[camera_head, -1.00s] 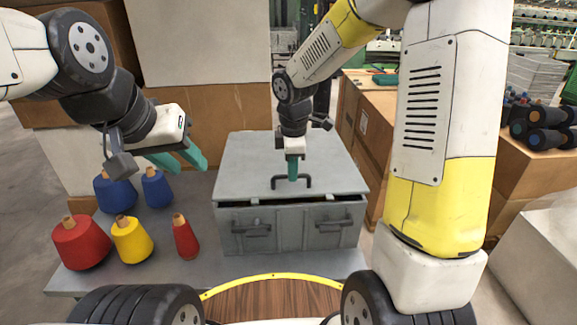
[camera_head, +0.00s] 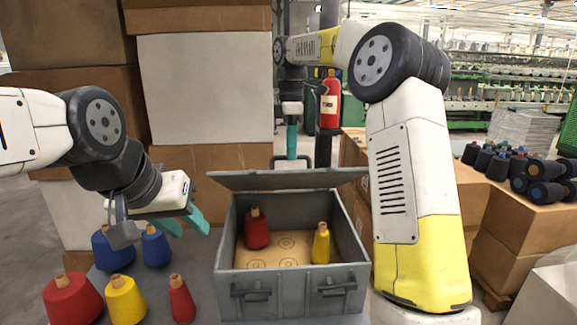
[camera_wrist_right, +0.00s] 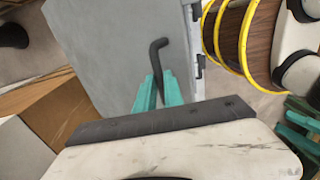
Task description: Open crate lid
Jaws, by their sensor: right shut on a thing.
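The grey crate (camera_head: 225,285) stands on the table with its lid (camera_head: 290,179) swung up and back, so its inside shows. Inside are a red spool (camera_head: 257,232) at the back left and a yellow spool (camera_head: 320,246) at the right, on a light brown insert. My right gripper (camera_head: 292,148) is behind the raised lid, shut on the black lid handle (camera_head: 308,160). In the right wrist view the teal fingers (camera_wrist_right: 158,92) are around the handle (camera_wrist_right: 158,55) against the lid's grey face. My left gripper (camera_head: 187,222) hangs open and empty left of the crate.
Blue spools (camera_head: 156,245), red spools (camera_head: 73,300) and a yellow spool (camera_head: 126,300) stand on the table left of the crate, below my left gripper. Cardboard boxes (camera_head: 100,100) stack behind. A red extinguisher (camera_head: 330,100) hangs on a post behind the lid.

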